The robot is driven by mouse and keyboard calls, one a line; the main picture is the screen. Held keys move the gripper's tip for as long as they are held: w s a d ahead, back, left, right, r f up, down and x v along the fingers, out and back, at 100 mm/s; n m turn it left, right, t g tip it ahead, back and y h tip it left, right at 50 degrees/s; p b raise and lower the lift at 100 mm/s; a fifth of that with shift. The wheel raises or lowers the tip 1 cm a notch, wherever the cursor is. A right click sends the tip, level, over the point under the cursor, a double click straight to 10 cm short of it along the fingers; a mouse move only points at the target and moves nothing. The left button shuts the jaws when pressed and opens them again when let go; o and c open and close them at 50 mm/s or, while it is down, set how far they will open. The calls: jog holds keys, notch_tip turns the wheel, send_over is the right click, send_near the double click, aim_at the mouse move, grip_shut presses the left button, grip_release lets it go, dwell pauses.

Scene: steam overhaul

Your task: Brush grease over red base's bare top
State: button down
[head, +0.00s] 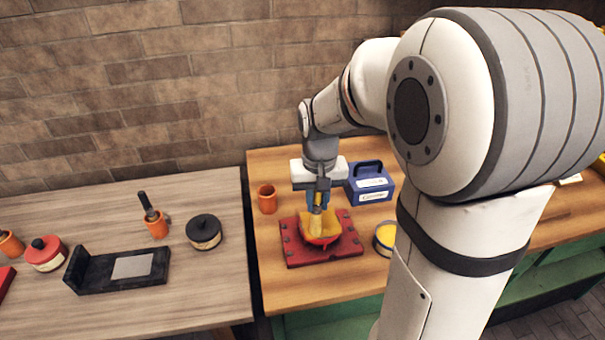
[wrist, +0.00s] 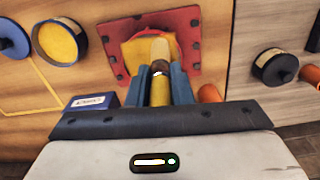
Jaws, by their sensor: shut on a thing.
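The red base (head: 348,245) lies flat on the wooden bench, with bolts around its flange. A yellow grease coat (head: 306,224) covers much of its raised middle; some red shows at the near edge in the head view. My gripper (head: 318,203) is shut on a brush above the base. In the wrist view, the brush (wrist: 159,85) stands between the blue fingers of my gripper (wrist: 164,88), its pale bristles over the yellow coat (wrist: 137,50). Whether the bristles touch is hard to tell. An open tin of yellow grease (head: 385,237) stands right of the base.
A blue box (head: 370,190) with a handle and an orange cup (head: 267,199) stand behind the base. A blue lid (wrist: 10,40) lies beyond the tin. A grey table to the left holds a black pot (head: 204,233), a red pot (head: 46,254) and a dark angle block (head: 88,275).

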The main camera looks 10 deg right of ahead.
jog(key=a+r+p, duration=0.3)
jog(key=r+p, duration=0.2)
jog(key=r, duration=0.3)
jog(key=shift+p, duration=0.3)
dwell(0.6)
